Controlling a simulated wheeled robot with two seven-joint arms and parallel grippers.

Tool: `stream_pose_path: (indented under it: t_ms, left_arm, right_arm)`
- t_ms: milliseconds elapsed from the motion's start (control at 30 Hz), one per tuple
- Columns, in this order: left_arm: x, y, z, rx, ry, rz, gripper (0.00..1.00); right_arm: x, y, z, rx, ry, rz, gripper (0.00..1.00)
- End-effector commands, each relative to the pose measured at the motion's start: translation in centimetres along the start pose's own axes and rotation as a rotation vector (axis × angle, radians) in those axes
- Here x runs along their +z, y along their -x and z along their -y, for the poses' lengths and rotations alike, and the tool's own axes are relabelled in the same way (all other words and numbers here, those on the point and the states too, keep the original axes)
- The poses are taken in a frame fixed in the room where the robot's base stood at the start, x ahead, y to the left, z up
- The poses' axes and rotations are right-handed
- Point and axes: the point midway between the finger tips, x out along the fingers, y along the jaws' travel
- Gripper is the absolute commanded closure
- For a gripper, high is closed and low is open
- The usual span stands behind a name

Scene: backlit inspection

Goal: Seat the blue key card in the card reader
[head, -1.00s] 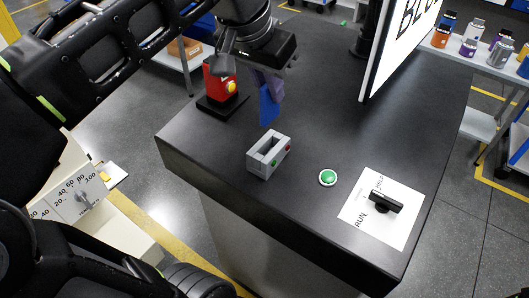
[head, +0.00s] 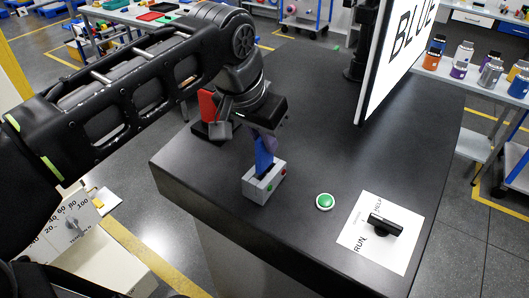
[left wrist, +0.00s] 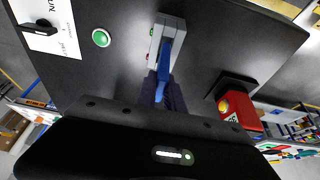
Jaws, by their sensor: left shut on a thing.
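The blue key card (head: 263,159) hangs upright from my left gripper (head: 267,141), which is shut on its upper part. The grey card reader (head: 258,189) stands on the dark table, with a red and a green button on its side. The card's lower end is at the reader's slot; I cannot tell how deep it sits. In the left wrist view the card (left wrist: 164,62) lines up with the slot of the reader (left wrist: 178,23), and the gripper fingers (left wrist: 162,92) are close to the reader. My right gripper is not in view.
A red device (head: 206,106) on a black base stands behind the reader, partly hidden by my left arm. A green button (head: 325,201) and a black handle (head: 385,224) on a white plate (head: 358,249) lie to the right. A screen (head: 400,50) reading BLUE stands behind.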

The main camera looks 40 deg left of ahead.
Motion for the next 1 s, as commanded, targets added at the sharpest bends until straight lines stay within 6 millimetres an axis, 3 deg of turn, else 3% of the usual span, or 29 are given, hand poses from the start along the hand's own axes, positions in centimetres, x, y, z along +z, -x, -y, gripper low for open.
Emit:
stream_pose_path:
  t_ms: [267, 667, 700, 933, 1000]
  left_arm:
    - [1.4, -3.2, 0.0, 0.0, 0.0, 0.002, 1.0]
    - [1.6, -3.9, 0.0, 0.0, 0.0, 0.0, 1.0]
    - [1.6, -3.8, 0.0, 0.0, 0.0, 0.0, 0.86]
    - [1.6, -3.7, 0.0, 0.0, 0.0, 0.001, 0.68]
    - [1.6, -3.7, 0.0, 0.0, 0.0, 0.001, 0.66]
  right_arm:
    - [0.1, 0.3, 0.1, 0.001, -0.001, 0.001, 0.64]
    - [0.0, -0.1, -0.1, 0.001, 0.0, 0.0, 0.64]
    - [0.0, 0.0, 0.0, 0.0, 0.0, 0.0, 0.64]
    - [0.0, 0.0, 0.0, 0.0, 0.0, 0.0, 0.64]
    - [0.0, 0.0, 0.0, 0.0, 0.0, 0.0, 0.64]
